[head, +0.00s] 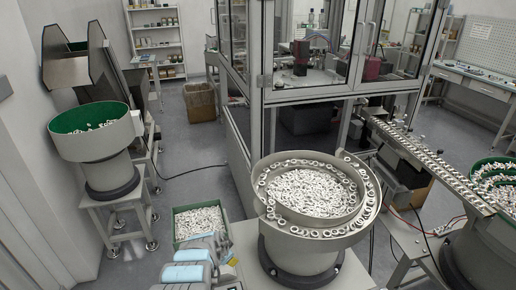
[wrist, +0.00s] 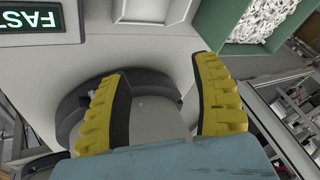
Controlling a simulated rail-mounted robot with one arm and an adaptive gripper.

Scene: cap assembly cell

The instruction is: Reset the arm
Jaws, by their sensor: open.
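My gripper (wrist: 159,72) shows in the wrist view with two yellow ribbed fingers spread apart. Nothing is between the fingers. Past them is a rounded grey body with a dark ring-shaped base (wrist: 85,100), partly hidden by the left finger. In the head view part of my arm (head: 187,272), with light blue covers, is at the bottom edge, left of the central feeder bowl.
The central feeder bowl (head: 335,236) holds many white parts. A green-lined bin (head: 176,232) of white parts is beside my arm; a bin also shows in the wrist view (wrist: 212,22). Another feeder (head: 97,145) stands left. A glass-walled cell (head: 266,80) is behind.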

